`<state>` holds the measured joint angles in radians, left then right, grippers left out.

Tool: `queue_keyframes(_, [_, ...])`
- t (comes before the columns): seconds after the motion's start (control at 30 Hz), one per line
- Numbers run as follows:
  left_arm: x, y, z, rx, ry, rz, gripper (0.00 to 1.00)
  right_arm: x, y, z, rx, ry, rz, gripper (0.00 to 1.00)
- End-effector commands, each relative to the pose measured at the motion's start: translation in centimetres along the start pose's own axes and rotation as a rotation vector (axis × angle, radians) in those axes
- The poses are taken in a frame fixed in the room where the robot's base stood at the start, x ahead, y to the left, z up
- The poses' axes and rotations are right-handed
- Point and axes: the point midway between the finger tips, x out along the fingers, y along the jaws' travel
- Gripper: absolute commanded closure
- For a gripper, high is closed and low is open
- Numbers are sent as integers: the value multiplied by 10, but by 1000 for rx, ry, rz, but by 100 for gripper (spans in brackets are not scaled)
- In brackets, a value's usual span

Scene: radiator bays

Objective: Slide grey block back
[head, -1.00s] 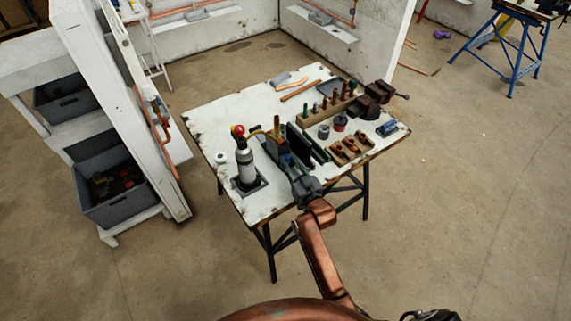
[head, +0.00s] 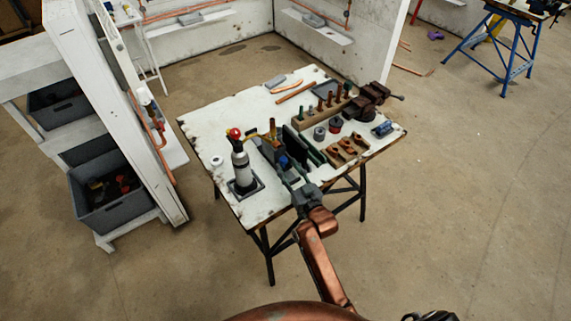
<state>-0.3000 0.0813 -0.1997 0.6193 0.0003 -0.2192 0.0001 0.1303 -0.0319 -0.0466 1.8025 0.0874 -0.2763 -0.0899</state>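My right gripper (head: 284,164) is over the front part of the table, well short of that block. It is beside dark upright panels, to the right of the torch bottle. Its fingers blend with the dark items behind them, so I cannot tell whether they are open or hold anything. My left gripper is out of view.
A red-topped torch bottle (head: 241,163) stands left of my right gripper. A wooden rack (head: 323,112) of several upright tools, a vise (head: 371,98) and wooden holders (head: 346,147) fill the right side. The table's back left is mostly clear.

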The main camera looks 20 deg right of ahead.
Motion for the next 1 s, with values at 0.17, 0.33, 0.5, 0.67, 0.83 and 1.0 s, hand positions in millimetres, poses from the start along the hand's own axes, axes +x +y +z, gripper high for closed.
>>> queue_keyframes(0.17, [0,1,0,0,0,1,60,-40,0,1,0,-3,0,61])
queue_keyframes(0.33, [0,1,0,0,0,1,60,-72,0,1,-1,-2,0,61])
queue_keyframes(0.5, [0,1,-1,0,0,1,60,-90,0,1,-1,-1,0,61])
queue_keyframes(0.67, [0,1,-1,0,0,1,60,-96,-1,0,-1,0,-1,61])
queue_keyframes(0.83, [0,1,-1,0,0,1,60,-95,-1,0,0,0,-1,61])
queue_keyframes(1.0, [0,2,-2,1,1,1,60,-95,0,2,-1,-4,-1,62])
